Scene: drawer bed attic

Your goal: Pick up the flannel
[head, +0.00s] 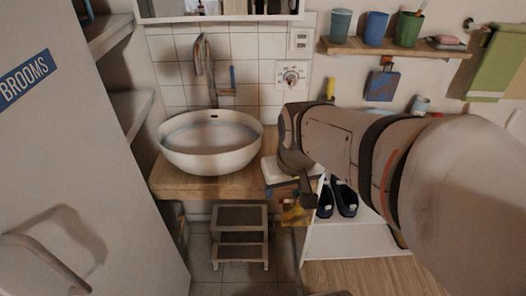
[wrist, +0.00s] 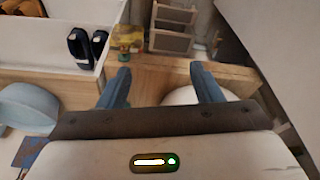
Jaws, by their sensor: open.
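A small yellow patterned cloth (head: 295,214) hangs low by the right end of the wooden counter; it also shows in the wrist view (wrist: 127,48), with something green against it. I cannot tell for sure whether it is the flannel. A green towel (head: 497,62) hangs on the wall at the upper right. My gripper (head: 289,191) points down over the counter's right end, near the yellow cloth in the picture. In the wrist view my gripper (wrist: 162,82) has its blue fingers wide apart with nothing between them but the counter and a white rounded edge below.
The white basin (head: 210,141) stands on the counter (head: 185,184), left of my gripper. A step stool (head: 241,235) is below. Dark slippers (head: 337,198) stand in a white unit at right. A shelf with cups (head: 390,46) is above. The BROOMS door (head: 80,150) is at left.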

